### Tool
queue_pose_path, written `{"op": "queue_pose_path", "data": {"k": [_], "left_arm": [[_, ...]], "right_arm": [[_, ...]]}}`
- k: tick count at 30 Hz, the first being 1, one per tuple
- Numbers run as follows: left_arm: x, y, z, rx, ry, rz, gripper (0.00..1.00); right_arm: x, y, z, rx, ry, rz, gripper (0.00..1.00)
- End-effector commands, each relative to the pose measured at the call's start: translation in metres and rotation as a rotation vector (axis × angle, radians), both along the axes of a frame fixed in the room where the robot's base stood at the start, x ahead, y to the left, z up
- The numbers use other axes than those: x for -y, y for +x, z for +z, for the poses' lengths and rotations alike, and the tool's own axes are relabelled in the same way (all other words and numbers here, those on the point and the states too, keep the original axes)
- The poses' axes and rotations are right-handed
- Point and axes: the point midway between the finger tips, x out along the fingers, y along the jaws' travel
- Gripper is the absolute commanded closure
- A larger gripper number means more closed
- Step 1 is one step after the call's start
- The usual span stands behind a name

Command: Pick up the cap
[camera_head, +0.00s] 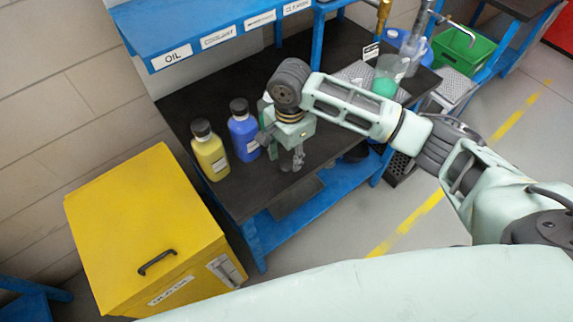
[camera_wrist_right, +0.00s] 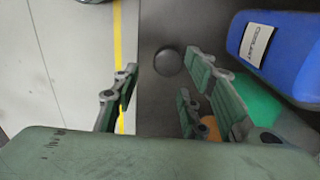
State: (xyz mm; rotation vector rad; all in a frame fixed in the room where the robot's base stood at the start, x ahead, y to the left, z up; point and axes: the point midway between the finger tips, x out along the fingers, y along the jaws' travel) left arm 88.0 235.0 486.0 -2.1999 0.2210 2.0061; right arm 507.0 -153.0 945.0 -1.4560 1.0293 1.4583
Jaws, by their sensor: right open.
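A small dark round cap (camera_wrist_right: 168,61) lies on the dark bench top (camera_wrist_right: 188,25) in the right wrist view. It sits beyond my right gripper's fingertips, in the gap between the fingers. My right gripper (camera_wrist_right: 165,95) is open, with nothing held between its fingers. In the head view my right gripper (camera_head: 292,158) points down over the front part of the bench, right of the blue bottle (camera_head: 243,136). I cannot make out the loose cap in the head view. My left gripper is not in view.
A yellow bottle (camera_head: 210,158) stands left of the blue one. A green bottle (camera_wrist_right: 255,100) and the blue coolant bottle (camera_wrist_right: 280,50) are close beside the right-hand fingers. A blue labelled shelf (camera_head: 215,20) overhangs the back. A yellow cabinet (camera_head: 130,215) stands left.

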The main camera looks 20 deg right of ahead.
Motion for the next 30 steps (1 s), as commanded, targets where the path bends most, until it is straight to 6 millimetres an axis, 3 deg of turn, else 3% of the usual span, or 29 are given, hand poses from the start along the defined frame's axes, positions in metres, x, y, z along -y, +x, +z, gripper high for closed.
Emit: {"op": "queue_pose_path", "data": {"k": [9,18,27,30], "left_arm": [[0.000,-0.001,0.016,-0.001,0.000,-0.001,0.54],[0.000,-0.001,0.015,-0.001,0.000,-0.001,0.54],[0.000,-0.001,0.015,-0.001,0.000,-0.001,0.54],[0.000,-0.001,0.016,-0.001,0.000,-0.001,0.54]], "right_arm": [[0.000,0.002,-0.043,-0.001,0.000,0.002,0.60],[0.000,0.002,-0.051,0.002,0.000,0.003,0.60],[-0.001,0.002,-0.050,0.002,0.000,0.003,0.85],[-0.001,0.002,-0.050,0.002,0.000,0.003,0.85]]}}
